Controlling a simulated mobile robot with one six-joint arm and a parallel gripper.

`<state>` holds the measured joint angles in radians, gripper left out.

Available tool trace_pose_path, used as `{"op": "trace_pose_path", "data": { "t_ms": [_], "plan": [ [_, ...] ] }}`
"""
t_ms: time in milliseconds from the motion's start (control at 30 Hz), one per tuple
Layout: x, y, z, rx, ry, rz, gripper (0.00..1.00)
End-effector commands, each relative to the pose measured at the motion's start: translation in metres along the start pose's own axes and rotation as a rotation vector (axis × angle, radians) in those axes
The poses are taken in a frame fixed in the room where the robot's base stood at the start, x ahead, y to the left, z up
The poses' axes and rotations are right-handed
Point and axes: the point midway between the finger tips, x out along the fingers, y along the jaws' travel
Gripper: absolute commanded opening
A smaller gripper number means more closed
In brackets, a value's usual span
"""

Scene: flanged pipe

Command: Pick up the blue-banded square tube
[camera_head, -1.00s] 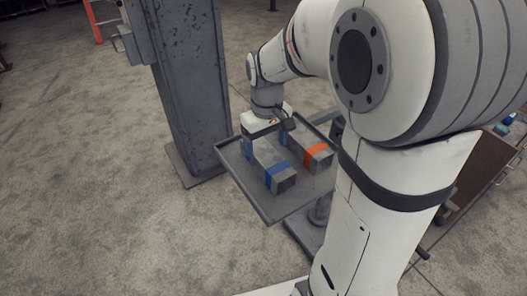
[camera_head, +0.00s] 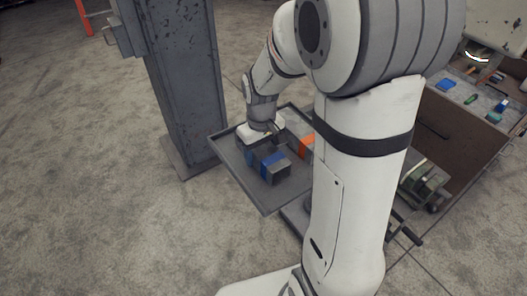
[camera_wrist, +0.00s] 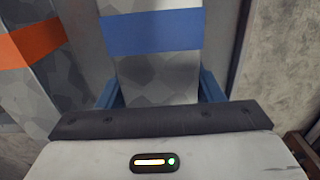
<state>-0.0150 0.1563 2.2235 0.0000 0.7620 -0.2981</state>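The blue-banded square tube (camera_head: 277,171) is grey with blue bands and lies in a grey tray. In the wrist view the tube (camera_wrist: 158,76) runs up the middle, with a wide blue band across it. My gripper (camera_head: 258,146) is down at the tube's far end in the head view. In the wrist view the two blue fingers of my gripper (camera_wrist: 160,90) stand on either side of the tube, close to its sides. I cannot tell whether they press on it. The fingertips' lower parts are hidden beside the tube.
An orange-banded square tube (camera_head: 306,148) lies beside it in the tray (camera_head: 240,178), partly behind my arm. A grey steel column (camera_head: 183,85) stands close to the tray's left. A workbench with small objects (camera_head: 460,125) is at the right.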

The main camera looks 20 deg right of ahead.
Motion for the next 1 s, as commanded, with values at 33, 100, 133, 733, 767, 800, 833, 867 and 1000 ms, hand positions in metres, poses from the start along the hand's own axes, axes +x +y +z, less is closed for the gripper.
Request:
{"op": "trace_pose_path", "data": {
  "t_ms": [33,100,133,733,767,800,833,867,1000],
  "plan": [
    [0.0,0.0,0.0,0.0,0.0,0.0,0.56],
    [0.0,0.0,0.0,0.0,0.0,0.0,0.51],
    [0.0,0.0,0.0,0.0,0.0,0.0,0.48],
    [-0.001,0.0,-0.001,-0.001,0.002,0.001,0.15],
    [-0.002,0.0,-0.001,-0.001,0.002,0.001,0.15],
    [-0.004,0.0,-0.001,-0.001,0.003,0.001,0.15],
    [-0.006,0.0,-0.001,-0.001,0.004,0.001,0.15],
    [-0.009,0.0,-0.002,-0.002,0.006,0.002,0.15],
    [-0.032,0.0,-0.002,-0.002,0.008,0.003,0.15]
  ]
}}
